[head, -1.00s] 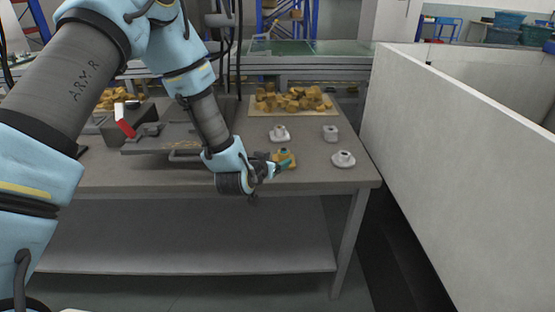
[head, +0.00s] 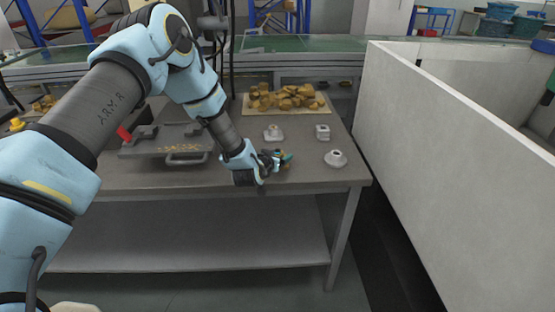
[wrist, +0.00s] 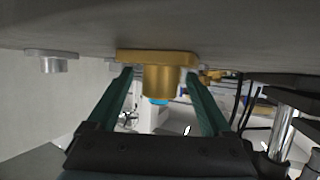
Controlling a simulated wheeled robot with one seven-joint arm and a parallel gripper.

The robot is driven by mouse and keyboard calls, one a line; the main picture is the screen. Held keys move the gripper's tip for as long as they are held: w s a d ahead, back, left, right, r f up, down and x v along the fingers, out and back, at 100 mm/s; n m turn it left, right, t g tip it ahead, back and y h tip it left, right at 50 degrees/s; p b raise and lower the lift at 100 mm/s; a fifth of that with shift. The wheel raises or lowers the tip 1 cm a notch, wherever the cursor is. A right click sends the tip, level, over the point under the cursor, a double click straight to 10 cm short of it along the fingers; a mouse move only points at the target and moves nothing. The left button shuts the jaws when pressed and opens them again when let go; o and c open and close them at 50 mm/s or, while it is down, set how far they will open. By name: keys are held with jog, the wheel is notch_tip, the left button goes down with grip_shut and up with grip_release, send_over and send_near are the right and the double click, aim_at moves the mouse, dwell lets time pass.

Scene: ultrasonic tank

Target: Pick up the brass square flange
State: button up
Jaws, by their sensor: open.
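The brass square flange (wrist: 162,80) shows in the wrist view, which appears upside down. Its square base meets the tabletop, its round neck points away from the table, and a blue-teal band is at the neck's end. My gripper (wrist: 159,78) is open, with one green finger on each side of the neck. A gap shows on the left; contact on the right cannot be told. In the head view my gripper (head: 284,158) is low over the table's front part and hides nearly all of the flange.
Pale grey fittings stand nearby: one behind (head: 273,133), a squarish one (head: 322,132) and a round-based one (head: 336,158) to the right. A board with a pile of brass parts (head: 287,97) lies behind. A grey lid with a handle (head: 170,148) is left. A white wall (head: 450,170) stands right.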

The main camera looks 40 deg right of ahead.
jog(key=shift+c, duration=0.2)
grip_shut()
dwell(0.4)
dwell(0.6)
jog(key=shift+d+r, duration=0.1)
